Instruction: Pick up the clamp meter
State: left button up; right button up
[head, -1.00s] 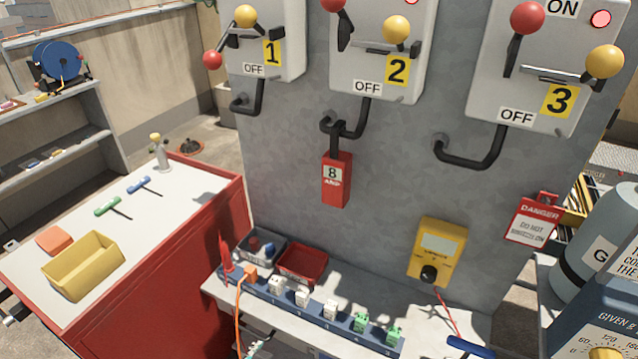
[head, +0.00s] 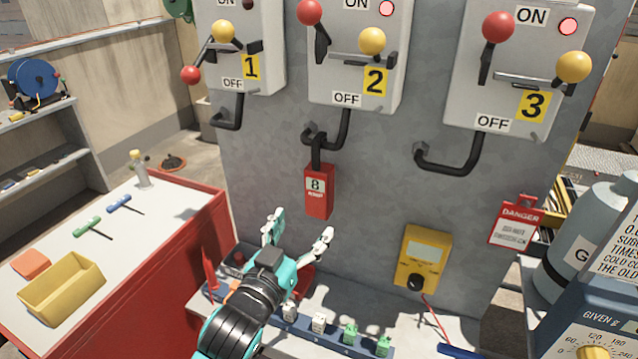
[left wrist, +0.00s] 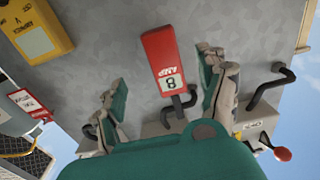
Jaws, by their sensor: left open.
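The red clamp meter (head: 318,192), marked 8 AMP, hangs upright on the grey wall below box 2. Its black top meets the bent black pipe under that box; I cannot tell whether it closes around it. My left gripper (head: 298,232) is open and empty, just below the meter in the head view, with its fingers pointing up toward it. In the left wrist view the meter (left wrist: 165,60) appears upside down, framed between the open fingers (left wrist: 165,95) and beyond them. No contact shows. My right gripper is not in view.
A yellow meter (head: 423,262) and a danger tag (head: 516,222) are on the wall to the right. Switch boxes with levers are above. A ledge with a blue strip (head: 335,340) lies below. A red cabinet (head: 180,265) with a yellow bin (head: 62,290) stands left.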

aim_at(315, 187)
pick_arm(q)
jog(key=x, duration=0.4)
jog(key=shift+w+d+p, duration=0.1)
jog(key=shift+w+p, duration=0.1)
jog(key=shift+p, duration=0.15)
jog(key=x, duration=0.1)
jog(key=p+x, duration=0.1)
jog(key=x, duration=0.3)
jog(key=shift+w+a+r+p, duration=0.1)
jog(key=shift+a+r+p, duration=0.15)
jog(key=shift+r+p, duration=0.15)
jog(key=shift+w+f, duration=0.1)
jog(key=shift+w, duration=0.05)
jog(key=c, duration=1.5)
jog(key=shift+r, duration=0.7)
jog(key=shift+c, duration=0.2)
notch_tip(315, 187, up, 2)
jog(key=shift+r+b, duration=0.1)
jog(key=shift+b, duration=0.4)
jog(key=b+v, duration=0.2)
jog(key=v, duration=1.6)
jog(key=shift+b, duration=0.4)
grip_shut()
